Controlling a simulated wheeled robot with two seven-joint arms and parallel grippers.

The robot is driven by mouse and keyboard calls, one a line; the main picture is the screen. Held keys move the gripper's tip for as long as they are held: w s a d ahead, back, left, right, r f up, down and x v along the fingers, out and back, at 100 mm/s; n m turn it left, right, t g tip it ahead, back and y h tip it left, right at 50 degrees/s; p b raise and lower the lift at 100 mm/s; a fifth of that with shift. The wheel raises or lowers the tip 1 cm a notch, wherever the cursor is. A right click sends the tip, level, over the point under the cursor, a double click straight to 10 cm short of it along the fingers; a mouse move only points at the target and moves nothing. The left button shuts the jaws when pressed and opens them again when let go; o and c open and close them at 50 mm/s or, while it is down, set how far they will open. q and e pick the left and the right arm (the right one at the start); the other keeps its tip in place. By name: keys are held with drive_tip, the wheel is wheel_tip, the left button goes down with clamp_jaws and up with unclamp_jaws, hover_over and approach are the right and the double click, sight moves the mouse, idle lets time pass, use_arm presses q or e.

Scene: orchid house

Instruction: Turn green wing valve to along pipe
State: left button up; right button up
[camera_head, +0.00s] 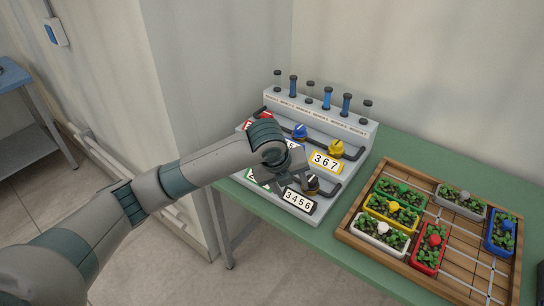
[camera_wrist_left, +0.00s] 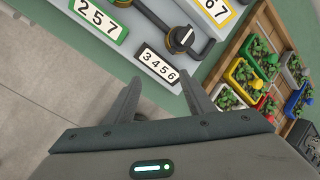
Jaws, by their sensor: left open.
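The green wing valve (camera_wrist_left: 122,2) shows only as a small green piece at the top edge of the left wrist view, above a green-framed plate reading 257 (camera_wrist_left: 98,18). Its wing direction cannot be told. In the head view my left arm hides the valve, and only a corner of the green plate shows. My left gripper (camera_wrist_left: 160,84) is open, with nothing between its fingers, below the plate reading 3456 (camera_wrist_left: 157,66). In the head view the left gripper (camera_head: 298,184) is over the front of the grey valve panel (camera_head: 318,213). My right gripper is not in view.
A black valve (camera_wrist_left: 181,40) sits close to the left gripper. Blue (camera_head: 300,131) and yellow (camera_head: 336,148) valves are farther back on the panel. A wooden tray (camera_head: 345,236) with several coloured planters stands to the right on the green table (camera_head: 405,151).

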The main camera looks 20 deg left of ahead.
use_arm(q)
drive_tip(key=w+a+r+m+y, duration=0.2)
drive_tip(key=w+a+r+m, duration=0.3)
drive_tip(key=w+a+r, duration=0.3)
wheel_tip(320, 180, up, 4)
drive_tip(key=shift+a+r, duration=0.1)
drive_tip(key=shift+a, duration=0.65)
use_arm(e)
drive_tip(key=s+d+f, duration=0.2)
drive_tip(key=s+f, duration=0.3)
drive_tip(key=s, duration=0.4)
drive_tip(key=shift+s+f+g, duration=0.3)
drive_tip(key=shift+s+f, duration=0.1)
use_arm(q)
drive_tip(key=p+x, duration=0.4)
drive_tip(key=x, duration=1.3)
drive_tip(key=shift+w+a+f, duration=0.1)
drive_tip(key=shift+w+f, duration=0.1)
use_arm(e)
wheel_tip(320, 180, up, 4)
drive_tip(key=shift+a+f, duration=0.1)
use_arm(q)
drive_tip(key=c, duration=1)
